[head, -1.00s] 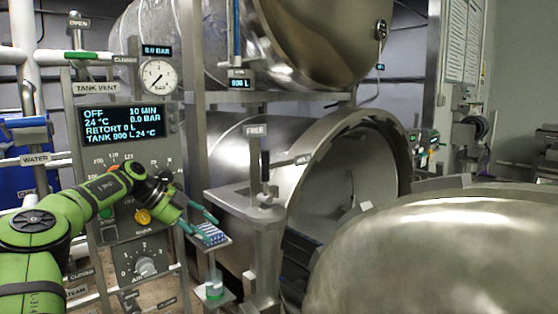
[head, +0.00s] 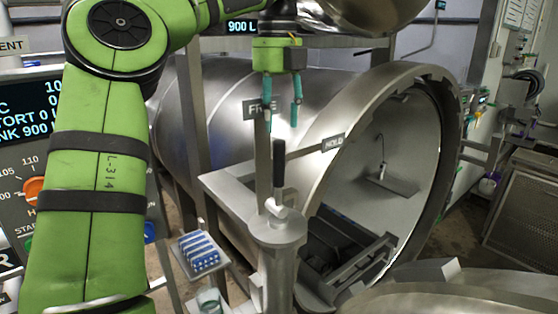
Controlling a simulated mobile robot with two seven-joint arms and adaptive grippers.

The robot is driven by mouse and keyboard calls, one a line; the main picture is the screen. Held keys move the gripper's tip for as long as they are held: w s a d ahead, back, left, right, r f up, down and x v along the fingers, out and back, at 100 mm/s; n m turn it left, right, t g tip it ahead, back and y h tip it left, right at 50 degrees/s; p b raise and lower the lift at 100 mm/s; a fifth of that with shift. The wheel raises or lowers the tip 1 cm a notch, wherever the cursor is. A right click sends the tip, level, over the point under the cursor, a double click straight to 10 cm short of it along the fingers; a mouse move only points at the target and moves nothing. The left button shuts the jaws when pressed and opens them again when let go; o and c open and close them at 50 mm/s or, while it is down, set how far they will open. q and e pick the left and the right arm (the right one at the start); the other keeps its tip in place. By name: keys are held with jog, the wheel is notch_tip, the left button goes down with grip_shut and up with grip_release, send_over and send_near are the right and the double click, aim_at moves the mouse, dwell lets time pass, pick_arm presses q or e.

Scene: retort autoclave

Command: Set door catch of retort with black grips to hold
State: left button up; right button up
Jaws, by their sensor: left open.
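The door catch is a lever with a black grip (head: 279,165), standing nearly upright on a grey metal post (head: 279,235) at the front of the open retort (head: 250,95). A FREE plate (head: 252,108) is just left of the grip's top; a HOLD plate (head: 333,143) is to its right. The lever stands nearer FREE. My left gripper (head: 281,122) points down above the grip, its two teal fingers apart, with nothing between them. The fingertips look close over the grip's top; I cannot tell the gap in depth. My right gripper is out of view.
The domed door (head: 460,302) fills the lower right. A small shelf with a blue-and-white striped item (head: 198,250) and a glass (head: 208,302) is left of the post. The control panel (head: 30,170) is at left, partly hidden by my arm.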

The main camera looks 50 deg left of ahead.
aim_at(277, 139)
pick_arm(q)
jog(key=shift+s+d+f, duration=0.15)
jog(key=shift+s+f, duration=0.1)
jog(key=shift+f, duration=0.6)
notch_tip(277, 139, down, 4)
jog(key=shift+w+r, duration=0.15)
jog(key=f, duration=0.4)
jog(key=shift+w+a+f, duration=0.1)
jog(key=shift+w+a, duration=0.2)
jog(key=shift+w, duration=0.05)
jog(key=shift+f, duration=0.35)
jog(key=shift+s+d+f, duration=0.1)
jog(key=shift+f, duration=0.3)
jog(key=shift+c, duration=0.8)
jog(key=c, duration=0.7)
grip_shut()
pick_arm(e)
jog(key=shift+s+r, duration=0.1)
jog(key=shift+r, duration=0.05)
